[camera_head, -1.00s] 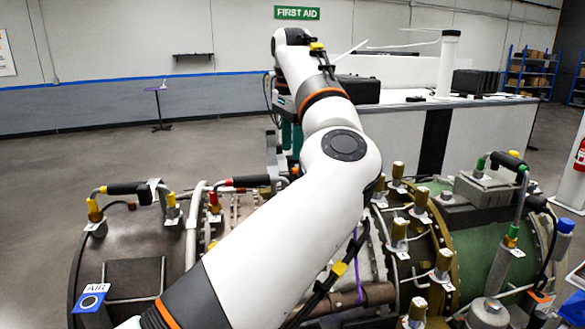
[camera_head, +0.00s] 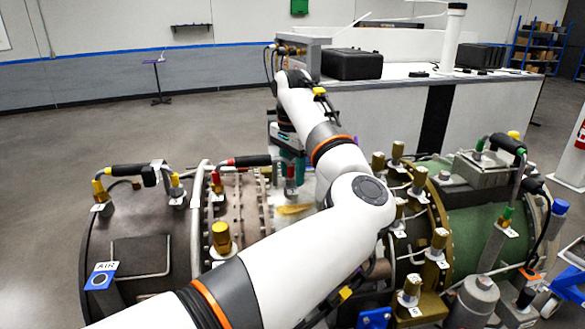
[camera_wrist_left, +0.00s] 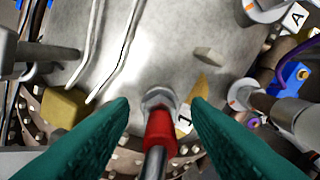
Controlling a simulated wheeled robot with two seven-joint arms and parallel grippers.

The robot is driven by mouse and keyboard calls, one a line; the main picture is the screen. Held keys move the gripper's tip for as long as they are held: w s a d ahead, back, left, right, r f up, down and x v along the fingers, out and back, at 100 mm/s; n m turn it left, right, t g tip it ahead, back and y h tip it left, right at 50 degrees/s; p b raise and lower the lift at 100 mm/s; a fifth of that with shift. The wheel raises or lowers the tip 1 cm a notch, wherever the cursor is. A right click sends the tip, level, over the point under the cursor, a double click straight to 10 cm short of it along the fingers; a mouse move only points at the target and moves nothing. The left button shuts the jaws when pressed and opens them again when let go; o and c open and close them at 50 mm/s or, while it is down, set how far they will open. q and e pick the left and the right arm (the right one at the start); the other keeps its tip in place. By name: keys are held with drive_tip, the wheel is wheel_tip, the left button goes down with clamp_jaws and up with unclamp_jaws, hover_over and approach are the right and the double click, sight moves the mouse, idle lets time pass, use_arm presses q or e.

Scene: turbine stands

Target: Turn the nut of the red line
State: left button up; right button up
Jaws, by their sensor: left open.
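The red line (camera_head: 247,161) is a short pipe with a black sleeve and red ends on top of the turbine, left of my left arm. One red end fitting (camera_head: 217,182) shows at its left; another stands near my gripper. In the left wrist view, a red fitting (camera_wrist_left: 160,125) with a grey metal nut (camera_wrist_left: 158,97) at its end lies between my green fingers. My left gripper (camera_wrist_left: 160,103) is open, with one finger on each side and visible gaps to the red fitting. In the head view the fingers are partly hidden by my arm. My right gripper is not in view.
A yellow-ended line (camera_head: 128,171) stands at the left and a green-ended line (camera_head: 508,145) at the right. Several brass fittings (camera_head: 438,240) rise beside my arm. A white counter (camera_head: 400,97) with a black case (camera_head: 351,64) stands behind. Open floor lies at left.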

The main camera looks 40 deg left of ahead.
use_arm(q)
drive_tip(key=shift+f, duration=0.25)
clamp_jaws()
